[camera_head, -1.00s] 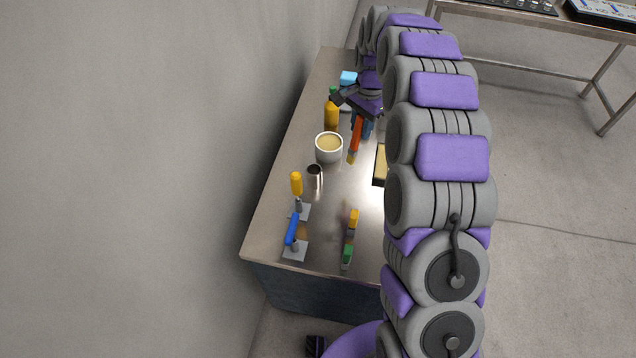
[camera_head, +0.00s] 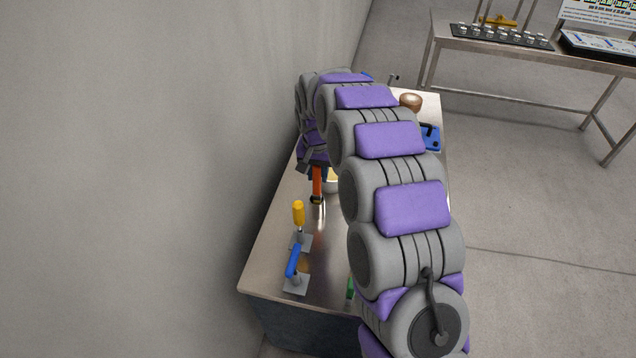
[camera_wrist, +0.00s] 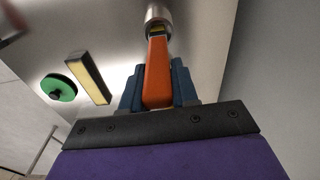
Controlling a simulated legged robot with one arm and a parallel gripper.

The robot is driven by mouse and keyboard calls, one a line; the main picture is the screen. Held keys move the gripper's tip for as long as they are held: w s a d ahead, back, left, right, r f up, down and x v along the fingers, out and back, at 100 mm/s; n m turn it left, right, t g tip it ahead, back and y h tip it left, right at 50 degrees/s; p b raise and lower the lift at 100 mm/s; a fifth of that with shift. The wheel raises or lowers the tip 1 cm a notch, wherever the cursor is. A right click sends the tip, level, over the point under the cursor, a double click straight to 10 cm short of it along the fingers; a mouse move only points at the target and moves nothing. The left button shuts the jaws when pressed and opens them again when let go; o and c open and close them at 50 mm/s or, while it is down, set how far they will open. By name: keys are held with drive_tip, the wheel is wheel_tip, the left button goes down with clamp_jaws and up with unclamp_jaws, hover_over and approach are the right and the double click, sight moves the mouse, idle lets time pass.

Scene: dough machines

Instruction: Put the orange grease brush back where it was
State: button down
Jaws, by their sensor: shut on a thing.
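The orange grease brush (camera_head: 317,183) is in my gripper (camera_head: 316,170), handle up and bristle end down. In the wrist view, my blue fingers (camera_wrist: 157,88) close on both sides of the orange handle (camera_wrist: 157,65). The brush's yellowish end meets the mouth of a small metal cup (camera_wrist: 159,14). In the head view, the brush end is at the same cup (camera_head: 317,210), which it partly hides. I cannot tell how deep the bristles are in the cup.
Two toggle clamps, with a yellow handle (camera_head: 299,213) and a blue handle (camera_head: 292,262), stand just in front of the cup. A bowl (camera_head: 333,182) is close on the right, mostly behind my arm. The wall runs along the left.

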sight(317, 180)
drive_tip(key=f, duration=0.3)
drive_tip(key=shift+a+f+b, duration=0.1)
drive_tip(key=shift+a+b, duration=0.25)
drive_tip(key=shift+d, duration=0.4)
drive_tip(key=c, duration=1.2)
unclamp_jaws()
drive_tip(key=o, duration=0.3)
drive_tip(key=shift+a, duration=0.25)
drive_tip(key=shift+o, duration=0.2)
